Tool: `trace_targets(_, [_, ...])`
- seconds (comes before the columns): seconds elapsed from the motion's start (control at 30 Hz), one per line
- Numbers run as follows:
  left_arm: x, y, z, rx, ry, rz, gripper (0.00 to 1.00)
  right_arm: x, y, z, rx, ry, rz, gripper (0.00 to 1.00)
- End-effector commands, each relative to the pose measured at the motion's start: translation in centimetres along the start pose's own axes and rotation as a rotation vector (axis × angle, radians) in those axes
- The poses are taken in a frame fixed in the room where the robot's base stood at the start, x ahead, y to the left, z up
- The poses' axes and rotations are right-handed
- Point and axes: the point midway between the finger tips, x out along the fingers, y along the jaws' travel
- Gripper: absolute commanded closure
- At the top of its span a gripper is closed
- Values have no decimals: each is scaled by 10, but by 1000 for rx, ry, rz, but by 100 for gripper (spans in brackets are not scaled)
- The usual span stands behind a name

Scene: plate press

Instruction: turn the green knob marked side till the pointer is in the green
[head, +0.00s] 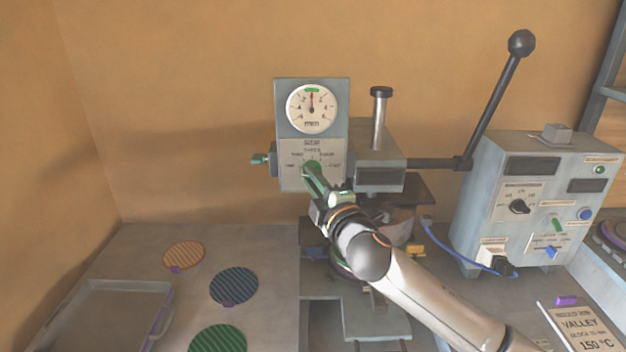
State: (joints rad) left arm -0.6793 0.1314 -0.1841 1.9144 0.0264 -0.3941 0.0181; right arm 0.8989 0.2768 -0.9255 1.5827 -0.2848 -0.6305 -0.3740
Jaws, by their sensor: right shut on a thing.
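The round white gauge (312,113) sits on the upper part of the grey press head. It has a short green band at its top, and its pointer stands about straight up toward that band. Below it is a pale scale plate (296,148) with small print too small to read surely. The green knob (311,166) is at the middle of this plate, partly hidden by my gripper. My right gripper (314,178) is shut on this knob, its arm coming from the lower right. My left gripper is out of view.
Another small green knob (259,159) sticks out left of the press head. A long black-balled lever (493,95) rises at right, beside a grey control box (535,200) with a blue cable. Coloured ribbed discs (233,286) and a grey tray (110,310) lie at left.

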Motion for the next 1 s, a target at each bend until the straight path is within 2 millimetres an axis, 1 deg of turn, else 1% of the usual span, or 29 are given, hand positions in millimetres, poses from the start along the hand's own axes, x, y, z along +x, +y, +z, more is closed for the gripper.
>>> trace_targets(0.13, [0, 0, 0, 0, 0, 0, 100, 0, 1, 1, -4, -1, 3, 100])
trace_targets(0.17, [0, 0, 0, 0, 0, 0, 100, 0, 1, 1, -4, -1, 3, 80])
trace_targets(0.4, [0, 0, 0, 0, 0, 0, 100, 0, 0, 0, -2, -1, 1, 54])
trace_targets(0.67, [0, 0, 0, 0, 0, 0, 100, 0, 0, 0, -1, 0, 1, 54])
trace_targets(0.77, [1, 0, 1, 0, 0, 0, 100, -5, 0, 0, -1, 0, 1, 54])
trace_targets(0.87, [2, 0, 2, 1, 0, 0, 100, -14, -1, 0, -1, 1, 1, 54])
trace_targets(1.0, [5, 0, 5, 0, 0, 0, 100, -35, -2, 1, 1, 0, 0, 54])
